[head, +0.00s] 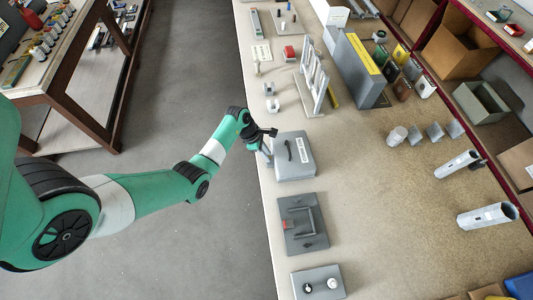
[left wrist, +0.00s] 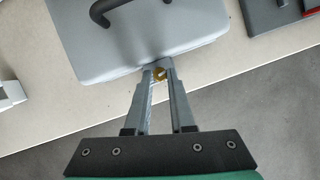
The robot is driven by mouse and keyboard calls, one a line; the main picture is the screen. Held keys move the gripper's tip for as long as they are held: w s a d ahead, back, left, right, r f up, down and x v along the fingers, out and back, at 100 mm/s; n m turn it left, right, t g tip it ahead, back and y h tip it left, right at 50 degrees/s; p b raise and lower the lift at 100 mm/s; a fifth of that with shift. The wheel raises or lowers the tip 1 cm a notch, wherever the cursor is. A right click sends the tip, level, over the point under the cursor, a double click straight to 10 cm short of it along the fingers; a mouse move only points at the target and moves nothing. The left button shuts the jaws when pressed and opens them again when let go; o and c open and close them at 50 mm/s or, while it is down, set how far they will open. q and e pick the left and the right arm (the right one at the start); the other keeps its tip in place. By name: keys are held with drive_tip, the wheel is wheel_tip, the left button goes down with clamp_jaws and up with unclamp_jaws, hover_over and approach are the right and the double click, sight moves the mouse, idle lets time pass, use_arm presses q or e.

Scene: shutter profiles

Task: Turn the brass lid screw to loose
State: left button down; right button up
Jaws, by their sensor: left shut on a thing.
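The brass lid screw (left wrist: 160,73) sits at the near side edge of a grey box (left wrist: 85,50), between the fingertips of my left gripper (left wrist: 159,68). In the left wrist view the fingers are closed around the screw, and part of its head shows between them. In the head view the grey lidded box (head: 296,170) lies near the table's left edge, with a dark handle on its lid. My left gripper (head: 266,150) reaches its left side there; the screw is too small to make out in that view. My right gripper is not in view.
A dark grey plate with a U-shaped handle (head: 303,222) and a grey block with two knobs (head: 318,284) lie nearer. A white rack (head: 314,75) and tall grey box (head: 357,70) stand beyond. The tabletop right of the lidded box is clear.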

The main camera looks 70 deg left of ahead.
use_arm(q)
drive_tip(key=shift+r+n+p, duration=0.2)
drive_tip(key=shift+n+p, duration=0.2)
drive_tip(key=shift+p, duration=0.35)
drive_tip(key=n+y+p, duration=0.1)
drive_tip(key=n+p, duration=0.1)
drive_tip(key=p, duration=0.1)
drive_tip(key=n+p, duration=0.2)
drive_tip(key=p, duration=0.1)
drive_tip(key=n+y+p, duration=0.1)
drive_tip(key=n+p, duration=0.1)
drive_tip(key=p, duration=0.1)
drive_tip(key=shift+s+d+r+t+y+p, duration=0.1)
drive_tip(key=shift+d+t+y+p, duration=0.2)
drive_tip(key=shift+f+n+p, duration=0.25)
drive_tip(key=shift+n+p, duration=0.05)
drive_tip(key=shift+p, duration=0.4)
drive_tip(key=c, duration=0.8)
unclamp_jaws()
drive_tip(key=shift+o, duration=0.2)
drive_tip(key=shift+f, duration=0.1)
